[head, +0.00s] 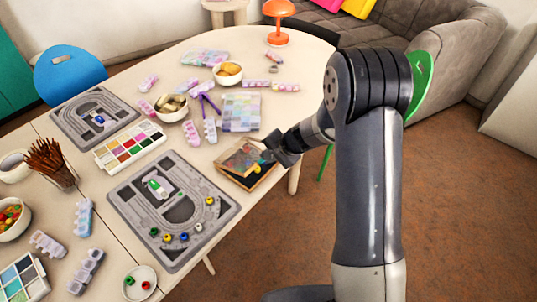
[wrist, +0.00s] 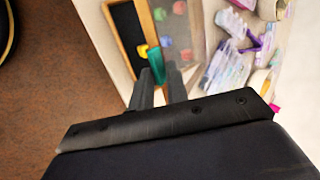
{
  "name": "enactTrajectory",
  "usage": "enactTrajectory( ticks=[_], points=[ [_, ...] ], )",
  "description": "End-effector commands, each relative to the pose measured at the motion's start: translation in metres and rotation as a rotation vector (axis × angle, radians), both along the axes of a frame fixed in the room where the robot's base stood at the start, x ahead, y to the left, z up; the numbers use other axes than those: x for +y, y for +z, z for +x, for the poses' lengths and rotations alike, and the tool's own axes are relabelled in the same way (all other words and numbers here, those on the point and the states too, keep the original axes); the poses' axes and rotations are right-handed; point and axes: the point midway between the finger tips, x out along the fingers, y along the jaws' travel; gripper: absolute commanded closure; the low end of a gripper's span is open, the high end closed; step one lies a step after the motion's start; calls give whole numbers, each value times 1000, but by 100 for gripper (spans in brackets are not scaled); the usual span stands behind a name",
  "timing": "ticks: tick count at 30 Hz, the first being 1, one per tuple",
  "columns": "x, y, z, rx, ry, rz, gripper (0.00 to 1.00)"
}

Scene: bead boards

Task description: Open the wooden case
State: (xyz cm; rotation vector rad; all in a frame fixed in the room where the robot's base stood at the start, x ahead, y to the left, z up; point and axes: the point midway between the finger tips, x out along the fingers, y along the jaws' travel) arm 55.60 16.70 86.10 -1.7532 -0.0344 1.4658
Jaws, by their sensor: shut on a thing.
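The wooden case (head: 246,186) lies near the right edge of the table, below a pastel bead box. In the wrist view, its wooden rim (wrist: 145,22) frames a dark, uncovered strip of the inside. A see-through lid (wrist: 184,25) lies to the right of that strip, with several coloured pieces showing through it. My gripper (head: 268,155) is at the right side of the case. In the wrist view, my gripper (wrist: 160,76) is shut on the teal tab (wrist: 153,54) at the lid's near edge. The fingers hide part of the tab.
A grey track board (head: 125,200) with coloured pieces lies left of the case. A paint palette (head: 130,144), bowls and pastel bead strips (head: 210,130) crowd the table behind and left. The table's edge is close to the case, with open floor (head: 270,235) beyond.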

Motion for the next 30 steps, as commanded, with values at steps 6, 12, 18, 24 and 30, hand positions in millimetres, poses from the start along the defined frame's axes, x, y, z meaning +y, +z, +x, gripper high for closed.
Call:
enactTrajectory(
  ticks=[6, 12, 18, 24, 30],
  points=[
    [1, 6, 0, 11, 4, -11, 100],
    [4, 11, 2, 27, 3, -31, 100],
    [6, 14, 4, 42, 4, -50, 100],
    [8, 18, 5, 56, 2, -71, 100],
    [12, 24, 7, 77, 5, -95, 100]
  ],
)
